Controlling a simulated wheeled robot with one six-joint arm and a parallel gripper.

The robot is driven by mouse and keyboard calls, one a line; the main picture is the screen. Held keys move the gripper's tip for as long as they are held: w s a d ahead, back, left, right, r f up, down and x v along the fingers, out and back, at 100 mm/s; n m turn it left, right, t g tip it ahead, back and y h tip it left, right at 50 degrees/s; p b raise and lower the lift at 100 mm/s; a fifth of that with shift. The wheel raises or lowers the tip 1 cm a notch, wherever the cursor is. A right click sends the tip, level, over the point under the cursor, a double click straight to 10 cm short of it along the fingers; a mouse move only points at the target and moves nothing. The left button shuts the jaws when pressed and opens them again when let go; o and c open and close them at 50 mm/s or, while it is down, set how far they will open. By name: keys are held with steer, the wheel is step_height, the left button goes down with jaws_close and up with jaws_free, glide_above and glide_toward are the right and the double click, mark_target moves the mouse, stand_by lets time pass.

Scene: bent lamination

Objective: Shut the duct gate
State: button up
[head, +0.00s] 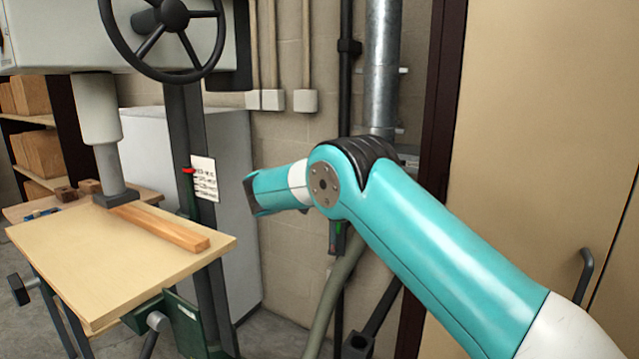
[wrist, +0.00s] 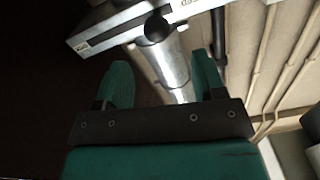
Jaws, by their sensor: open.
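The duct gate (wrist: 125,22) shows in the wrist view as a pale metal slide plate with a small label, lying across the top of the picture. A round black knob (wrist: 157,27) sits at its near edge. The silver duct (wrist: 168,62) runs behind it. My gripper (wrist: 163,75) is open and empty, its two teal fingers pointing toward the gate and apart from the knob. In the head view the duct (head: 382,65) runs down the wall, and a bit of the gate (head: 408,152) shows above my arm, which hides the rest. My gripper is not clearly seen there.
A drill press with a handwheel (head: 165,30) and a wooden table (head: 130,265) stands at left. A grey cabinet (head: 235,150) is behind it. Thin pipes (wrist: 280,65) run along the wall beside the duct. A tan door (head: 540,130) is at right.

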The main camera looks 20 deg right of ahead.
steer(key=b+v, duration=0.1)
steer(key=v, duration=0.6)
stand_by(0.3)
steer(key=s+a+n+g+y+p, duration=0.1)
steer(key=s+a+n+g+y, duration=0.2)
steer(key=s, duration=1.2)
steer(key=s+a+f+n+g+y+p, duration=0.1)
steer(key=s+a+n+g+y, duration=0.3)
steer(key=s, duration=1)
steer(key=s+a+n+g+y+p, duration=0.2)
steer(key=s+a+n+g+y, duration=0.1)
steer(key=s+a+n+y, duration=0.5)
steer(key=s+n+y, duration=0.3)
steer(key=s+n, duration=0.2)
steer(key=s, duration=0.2)
steer(key=shift+s+f+g+y, duration=0.3)
steer(key=shift+f+y, duration=0.1)
steer(key=shift+o, duration=0.3)
steer(key=shift+w, duration=0.1)
